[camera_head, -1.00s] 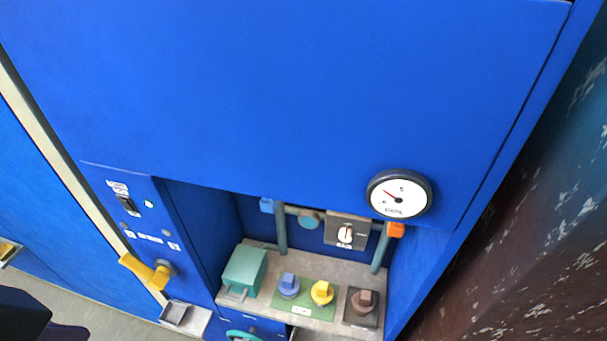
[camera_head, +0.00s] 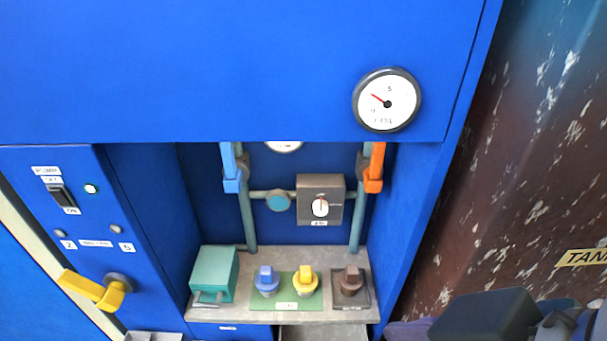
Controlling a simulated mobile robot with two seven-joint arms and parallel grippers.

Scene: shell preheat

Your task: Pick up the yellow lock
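The yellow lock (camera_head: 305,281) stands upright on a green mat (camera_head: 285,304) on the grey shelf of the blue cabinet. A similar blue lock (camera_head: 267,281) stands to its left on the same mat. A brown lock (camera_head: 351,281) stands to its right on a separate dark plate. Part of my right arm, with what looks like its gripper (camera_head: 410,330), shows at the bottom right, apart from the locks. Its fingertips are not clear enough to judge. My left gripper is not in view.
A teal box (camera_head: 213,273) stands on the shelf left of the mat. Pipes with a blue handle (camera_head: 231,168) and an orange handle (camera_head: 374,168) rise behind. A yellow lever (camera_head: 95,290) sticks out at left. The cabinet's side walls bound the recess; a rusty tank (camera_head: 510,150) is at right.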

